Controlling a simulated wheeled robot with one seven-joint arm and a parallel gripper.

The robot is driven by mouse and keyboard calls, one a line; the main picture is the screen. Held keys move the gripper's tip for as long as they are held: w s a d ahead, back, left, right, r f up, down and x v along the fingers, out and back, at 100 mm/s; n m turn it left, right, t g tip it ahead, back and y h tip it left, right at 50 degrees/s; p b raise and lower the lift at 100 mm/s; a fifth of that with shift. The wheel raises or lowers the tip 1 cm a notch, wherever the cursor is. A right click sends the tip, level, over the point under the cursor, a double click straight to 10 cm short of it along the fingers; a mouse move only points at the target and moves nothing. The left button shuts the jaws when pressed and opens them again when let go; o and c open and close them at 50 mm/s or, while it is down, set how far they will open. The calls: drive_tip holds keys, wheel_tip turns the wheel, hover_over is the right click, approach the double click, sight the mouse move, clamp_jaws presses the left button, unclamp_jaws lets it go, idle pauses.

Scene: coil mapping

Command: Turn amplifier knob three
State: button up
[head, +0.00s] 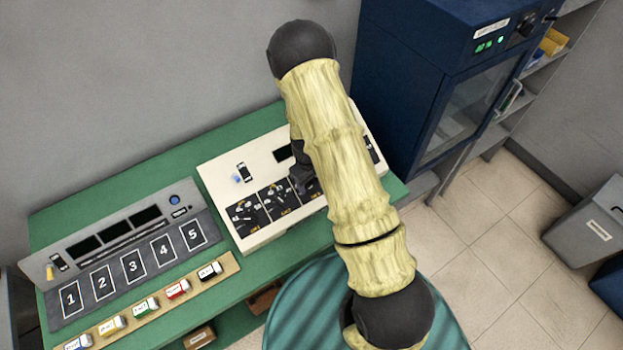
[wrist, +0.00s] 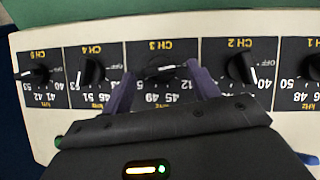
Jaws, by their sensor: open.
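The amplifier (head: 214,176) is a cream box with a row of black knob panels on the green bench, partly hidden by my arm in the head view. In the wrist view its front (wrist: 25,130) appears upside down. The CH 3 knob (wrist: 158,68) is black with a white pointer and sits between the purple fingers of my gripper (wrist: 160,88). The fingers are open, one on each side of the knob, with a gap to it. I cannot tell how deep they reach. In the head view my gripper (head: 303,180) is mostly hidden by the arm.
The CH 2 knob (wrist: 240,68) and CH 4 knob (wrist: 92,70) flank the fingers closely. A grey numbered unit (head: 135,262) and a wooden rack (head: 150,303) of small labelled blocks lie left on the bench (head: 100,197). A dark blue cabinet (head: 400,90) stands right.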

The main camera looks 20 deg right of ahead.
drive_tip(key=shift+f, duration=0.35)
drive_tip(key=shift+c, duration=0.4)
drive_tip(key=c, duration=0.9)
